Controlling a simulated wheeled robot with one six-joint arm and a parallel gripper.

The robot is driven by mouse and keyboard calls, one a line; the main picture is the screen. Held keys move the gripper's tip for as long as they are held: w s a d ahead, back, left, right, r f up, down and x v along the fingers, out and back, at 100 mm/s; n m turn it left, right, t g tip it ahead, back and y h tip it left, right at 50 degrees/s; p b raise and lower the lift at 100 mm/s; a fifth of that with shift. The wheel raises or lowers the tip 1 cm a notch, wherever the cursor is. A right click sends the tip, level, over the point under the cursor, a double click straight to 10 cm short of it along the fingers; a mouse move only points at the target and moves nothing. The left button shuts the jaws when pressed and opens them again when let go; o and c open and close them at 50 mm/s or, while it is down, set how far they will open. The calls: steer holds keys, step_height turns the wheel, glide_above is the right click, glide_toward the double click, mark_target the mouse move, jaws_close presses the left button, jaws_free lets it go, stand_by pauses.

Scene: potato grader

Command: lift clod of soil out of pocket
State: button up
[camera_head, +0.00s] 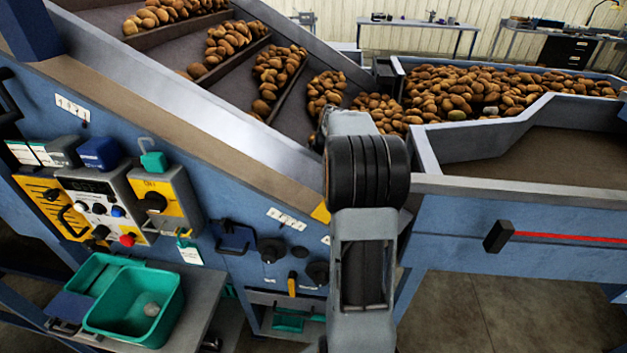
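An inclined conveyor (205,100) carries brown potatoes between raised cross bars, which form pockets. Several pockets hold heaps of potatoes (275,72), and the lowest heap (325,92) lies just beyond the end of my arm. I cannot pick out a clod of soil among the brown lumps. My arm rises through the middle of the view and reaches to the conveyor's lower end. Only a small dark part of my gripper (320,134) shows past the arm; its fingers are hidden, so I cannot tell whether they are open or hold anything.
A full potato bed (480,88) lies right of the conveyor, beside an empty brown-floored trough (540,155). A control panel (100,208) is at left. Below it a green tub (110,322) holds a grey round lump (151,309). The conveyor's metal side rail (190,120) stands near my arm.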

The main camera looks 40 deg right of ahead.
steer(key=shift+f, duration=0.35)
steer(key=c, duration=1)
steer(key=shift+o, duration=0.2)
steer(key=shift+r, duration=0.1)
